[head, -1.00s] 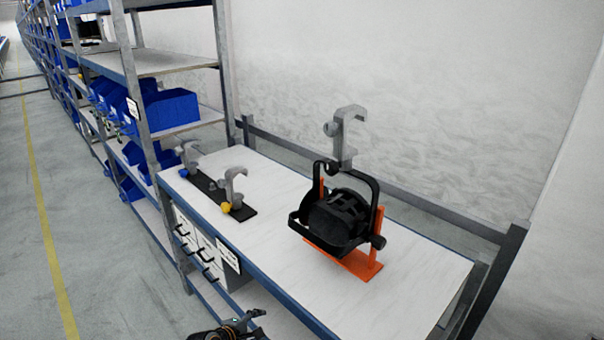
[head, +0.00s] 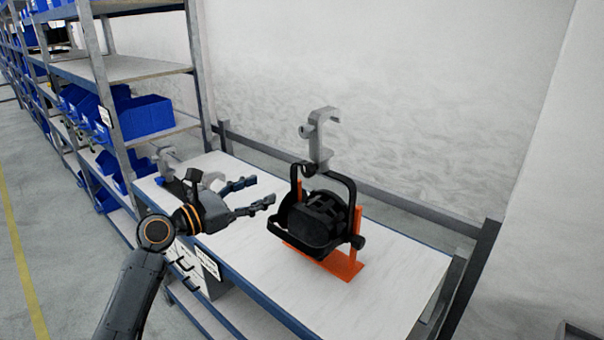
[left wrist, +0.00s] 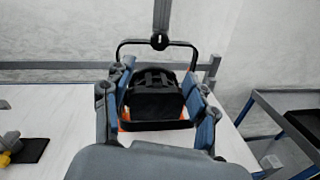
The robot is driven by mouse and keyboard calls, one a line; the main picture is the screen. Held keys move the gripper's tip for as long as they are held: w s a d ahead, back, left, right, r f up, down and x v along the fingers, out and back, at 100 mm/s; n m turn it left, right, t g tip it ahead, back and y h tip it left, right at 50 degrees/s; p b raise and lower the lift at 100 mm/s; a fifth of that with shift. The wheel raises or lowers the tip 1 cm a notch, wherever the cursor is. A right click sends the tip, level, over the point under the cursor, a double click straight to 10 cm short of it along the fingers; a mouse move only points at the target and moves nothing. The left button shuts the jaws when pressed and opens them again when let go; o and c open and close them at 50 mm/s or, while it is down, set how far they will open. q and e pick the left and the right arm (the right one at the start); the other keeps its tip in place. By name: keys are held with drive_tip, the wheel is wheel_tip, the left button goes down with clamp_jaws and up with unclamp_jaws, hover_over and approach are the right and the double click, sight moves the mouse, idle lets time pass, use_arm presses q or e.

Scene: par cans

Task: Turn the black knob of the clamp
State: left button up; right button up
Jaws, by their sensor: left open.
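A grey hook clamp (head: 321,140) stands upright on top of the black par can (head: 320,222), fixed to its yoke. The black knob (head: 308,170) is at the clamp's base, where it meets the yoke; it also shows in the left wrist view (left wrist: 159,41). The par can sits on an orange stand (head: 335,263). My left gripper (head: 264,190) is open and empty, left of the par can and lower than the knob. In the left wrist view its two fingers frame the lamp body, with the knob above them. My right gripper is not in view.
Another grey clamp (head: 165,158) stands at the table's left end, partly hidden by my left arm. The shelf with blue bins (head: 147,116) rises on the left. A grey rail (head: 405,203) runs behind the table. The white tabletop (head: 385,305) is clear in front.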

sight(304, 172)
use_arm(q)
drive_tip(key=p+x, duration=0.2)
drive_tip(key=x, duration=1)
drive_tip(key=shift+w+d, duration=0.2)
drive_tip(key=shift+d, duration=0.05)
drive_tip(key=shift+w+d, duration=0.4)
drive_tip(key=shift+c, duration=0.4)
drive_tip(key=shift+f, duration=0.1)
drive_tip(key=c, duration=1.1)
